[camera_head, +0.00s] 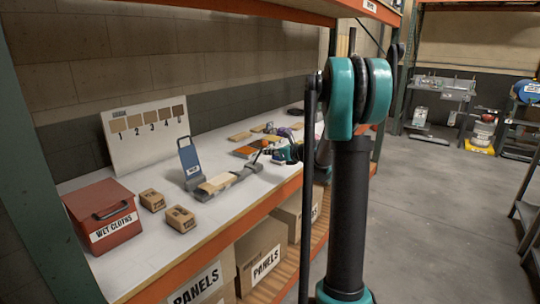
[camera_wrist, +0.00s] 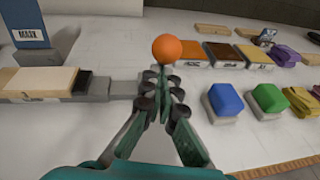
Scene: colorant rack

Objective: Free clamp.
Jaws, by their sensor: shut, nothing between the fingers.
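The clamp is a grey fixture (camera_head: 236,181) on the white bench top, with a light wooden panel (camera_head: 216,183) at its left end. In the wrist view the panel (camera_wrist: 40,82) lies left of the clamp's grey bar (camera_wrist: 122,90). An orange ball knob (camera_wrist: 167,49) tops the clamp's lever. My gripper (camera_wrist: 161,88) is shut and empty, its fingertips just below the knob in the picture. Contact with the lever cannot be told. The fingers hide the lever's lower part. In the head view my arm partly hides the gripper.
A blue MASK holder (camera_head: 190,162) stands behind the panel. Blue (camera_wrist: 224,98) and green (camera_wrist: 269,97) blocks sit right of my gripper. A red WET CLOTHS box (camera_head: 103,215) and two small cartons (camera_head: 180,218) are at the left.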

